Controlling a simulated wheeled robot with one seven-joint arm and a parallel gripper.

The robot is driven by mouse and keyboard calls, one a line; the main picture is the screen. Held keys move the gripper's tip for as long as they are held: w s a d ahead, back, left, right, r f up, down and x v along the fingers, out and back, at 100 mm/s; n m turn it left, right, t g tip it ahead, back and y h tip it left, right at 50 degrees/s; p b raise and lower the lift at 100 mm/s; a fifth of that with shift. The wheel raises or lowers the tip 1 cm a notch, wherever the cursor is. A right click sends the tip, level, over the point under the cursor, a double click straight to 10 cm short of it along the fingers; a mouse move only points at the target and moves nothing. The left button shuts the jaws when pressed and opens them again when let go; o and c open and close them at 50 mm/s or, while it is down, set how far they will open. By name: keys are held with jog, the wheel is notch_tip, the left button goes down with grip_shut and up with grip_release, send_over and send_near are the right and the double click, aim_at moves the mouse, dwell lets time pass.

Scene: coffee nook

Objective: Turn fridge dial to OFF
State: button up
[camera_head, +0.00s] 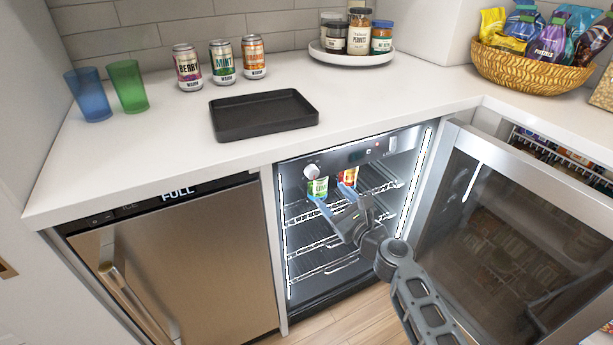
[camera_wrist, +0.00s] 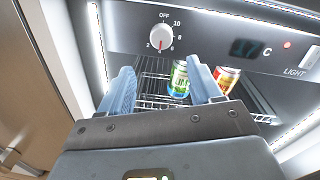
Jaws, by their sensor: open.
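The fridge dial (camera_wrist: 161,37) is a round white knob on the dark panel at the top inside the open fridge. OFF is printed above it, with numbers around it. Its red mark points down, near the 4, away from OFF. In the head view the dial (camera_head: 311,171) is at the upper left of the fridge opening. My gripper (camera_head: 331,197) reaches into the fridge, just below the dial and apart from it. In the wrist view its two blue fingers (camera_wrist: 160,84) are spread, with nothing held between them.
A green can (camera_wrist: 180,78) and a red-orange can (camera_wrist: 225,82) stand on the top wire shelf close to my fingers. The fridge door (camera_head: 510,235) stands open at the right. A lit display (camera_wrist: 247,47) is right of the dial. The ice maker (camera_head: 180,265) is at left.

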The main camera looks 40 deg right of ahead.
aim_at(315, 176)
jog(key=shift+r+x, duration=0.15)
jog(key=shift+x, duration=2.05)
jog(key=shift+r+x, duration=0.1)
jog(key=shift+x, duration=2.1)
jog(key=shift+d, duration=0.15)
jog(key=shift+c, duration=0.5)
jog(key=c, duration=0.9)
jog(key=shift+c, duration=0.2)
jog(key=shift+b, duration=0.3)
